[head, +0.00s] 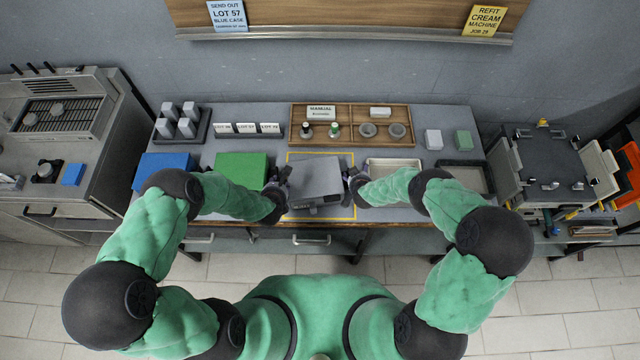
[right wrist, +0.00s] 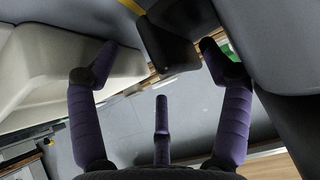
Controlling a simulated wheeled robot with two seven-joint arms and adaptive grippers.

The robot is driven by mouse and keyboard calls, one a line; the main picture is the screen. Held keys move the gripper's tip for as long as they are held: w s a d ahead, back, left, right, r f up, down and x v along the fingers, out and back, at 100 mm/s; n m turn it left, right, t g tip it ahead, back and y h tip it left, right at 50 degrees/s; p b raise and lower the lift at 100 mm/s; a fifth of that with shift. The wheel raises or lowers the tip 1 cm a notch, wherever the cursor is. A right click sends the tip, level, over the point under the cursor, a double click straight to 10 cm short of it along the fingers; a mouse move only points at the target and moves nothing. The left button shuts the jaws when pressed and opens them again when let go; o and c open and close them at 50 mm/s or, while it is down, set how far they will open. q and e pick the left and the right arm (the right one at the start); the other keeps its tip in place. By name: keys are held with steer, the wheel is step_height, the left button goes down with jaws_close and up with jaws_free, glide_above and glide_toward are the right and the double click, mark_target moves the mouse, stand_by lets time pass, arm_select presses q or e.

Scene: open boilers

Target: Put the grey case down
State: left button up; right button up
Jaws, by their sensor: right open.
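The grey case (head: 317,176) is over the yellow-outlined area (head: 320,219) at the front middle of the table, slightly turned. I cannot tell whether it rests fully on the surface. My left gripper (head: 281,187) is at the case's left side; its fingers are too small to read. My right gripper (head: 354,186) is at the case's right side. In the right wrist view its purple fingers (right wrist: 157,52) are spread, with a dark block-like part (right wrist: 170,45) between their tips. A large grey surface, probably the case (right wrist: 262,40), fills the upper right there.
A green case (head: 240,170) and a blue case (head: 163,167) lie to the left. A shallow tray (head: 393,163) is close at the right. A wooden organizer (head: 352,112) stands behind. A dark machine on a stand (head: 565,160) is far right.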

steer(key=shift+s+a, duration=0.1)
steer(key=shift+a, duration=0.05)
steer(key=v, duration=1.2)
stand_by(0.6)
steer(key=shift+r+p, duration=0.6)
steer(key=shift+r+p, duration=0.3)
steer(key=shift+r, duration=0.1)
stand_by(0.5)
